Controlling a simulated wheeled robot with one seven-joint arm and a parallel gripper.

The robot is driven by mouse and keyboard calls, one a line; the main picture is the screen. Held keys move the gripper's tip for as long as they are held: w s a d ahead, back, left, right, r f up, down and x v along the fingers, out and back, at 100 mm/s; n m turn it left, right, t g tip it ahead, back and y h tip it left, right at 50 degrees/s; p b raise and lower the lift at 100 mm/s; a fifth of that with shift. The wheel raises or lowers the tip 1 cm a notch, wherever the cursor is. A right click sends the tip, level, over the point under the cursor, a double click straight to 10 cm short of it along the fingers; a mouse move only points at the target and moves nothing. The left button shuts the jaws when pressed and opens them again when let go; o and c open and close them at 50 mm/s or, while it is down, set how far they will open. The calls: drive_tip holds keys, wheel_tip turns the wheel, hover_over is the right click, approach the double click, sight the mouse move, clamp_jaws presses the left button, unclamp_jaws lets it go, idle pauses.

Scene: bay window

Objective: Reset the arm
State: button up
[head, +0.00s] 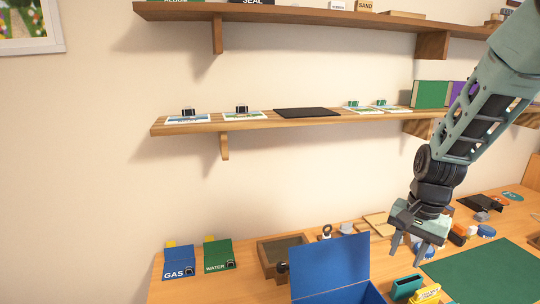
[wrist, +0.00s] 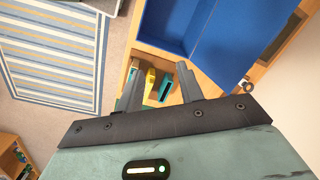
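My arm comes in from the upper right in the head view, with my gripper (head: 408,250) pointing down above the desk. Its two fingers are apart with nothing held between them. In the wrist view my gripper (wrist: 158,84) also shows spread fingers. Beyond them a yellow item (wrist: 149,80) and a teal item (wrist: 165,87) lie on the desk. In the head view the teal holder (head: 406,287) and yellow block (head: 427,294) sit below the gripper, apart from it.
The blue box with raised lid (head: 330,268) stands left of my gripper, and a green mat (head: 487,272) lies to the right. Small items crowd the desk (head: 215,290) behind. A wall shelf (head: 280,120) holds cards and books. A striped rug (wrist: 55,50) covers the floor.

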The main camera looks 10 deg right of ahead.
drive_tip(key=s+a+r+n, duration=0.2)
drive_tip(key=s+a+n, duration=0.25)
drive_tip(key=a, duration=0.45)
drive_tip(key=s+a+r+n, duration=0.25)
drive_tip(key=a+n, duration=0.25)
drive_tip(key=a, duration=0.4)
drive_tip(key=s+a+r+n, duration=0.1)
drive_tip(key=s+a+n, duration=0.2)
drive_tip(key=s, duration=0.3)
drive_tip(key=s+a+n, duration=0.3)
drive_tip(key=s+n, duration=0.2)
drive_tip(key=s, duration=0.1)
drive_tip(key=shift+s+a+r+n, duration=0.15)
drive_tip(key=shift+a+r+n, duration=0.2)
